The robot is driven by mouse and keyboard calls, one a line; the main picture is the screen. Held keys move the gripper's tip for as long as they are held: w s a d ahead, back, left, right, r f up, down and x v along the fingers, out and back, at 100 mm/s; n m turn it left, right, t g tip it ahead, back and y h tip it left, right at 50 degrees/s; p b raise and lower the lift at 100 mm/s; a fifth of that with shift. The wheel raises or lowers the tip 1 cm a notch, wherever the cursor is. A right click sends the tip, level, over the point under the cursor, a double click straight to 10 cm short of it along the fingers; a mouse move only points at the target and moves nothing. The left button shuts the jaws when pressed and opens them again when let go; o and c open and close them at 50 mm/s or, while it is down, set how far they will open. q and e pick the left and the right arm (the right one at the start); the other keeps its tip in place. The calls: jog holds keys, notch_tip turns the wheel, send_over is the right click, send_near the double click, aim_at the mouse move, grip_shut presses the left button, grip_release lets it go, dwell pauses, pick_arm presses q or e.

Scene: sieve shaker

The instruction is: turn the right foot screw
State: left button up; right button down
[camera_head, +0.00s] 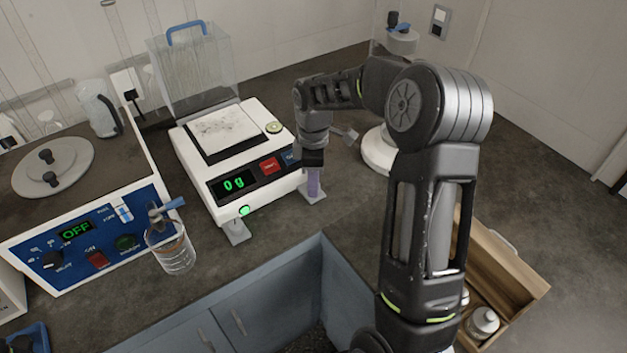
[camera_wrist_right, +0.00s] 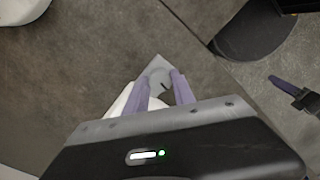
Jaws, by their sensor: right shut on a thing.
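The white balance (camera_head: 212,160) stands on the dark worktop and its display reads 0 g in green. A round bubble level (camera_head: 274,128) sits at its top right corner. The left foot (camera_head: 236,232) shows at its front left corner. My right gripper (camera_head: 314,190) points down at the front right corner, its purple fingers shut on the right foot screw. In the right wrist view the grey screw (camera_wrist_right: 158,77) shows between the fingertips, above its foot plate; the fingers hide part of it. What looks like my left gripper (camera_wrist_right: 284,87) shows at the right edge there, partly cut off.
A clear cover (camera_head: 192,75) stands behind the balance. An open wooden box (camera_head: 520,290) with a white-capped bottle lies at the right. The worktop's front edge is close.

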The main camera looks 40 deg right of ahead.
jog(key=shift+r, duration=0.1)
jog(key=c, duration=1.1)
grip_release()
jog(key=shift+o, duration=0.2)
notch_tip(320, 180, up, 8)
jog(key=shift+w+f+b, duration=0.1)
jog(key=shift+f+b, duration=0.05)
jog(key=shift+b, duration=0.2)
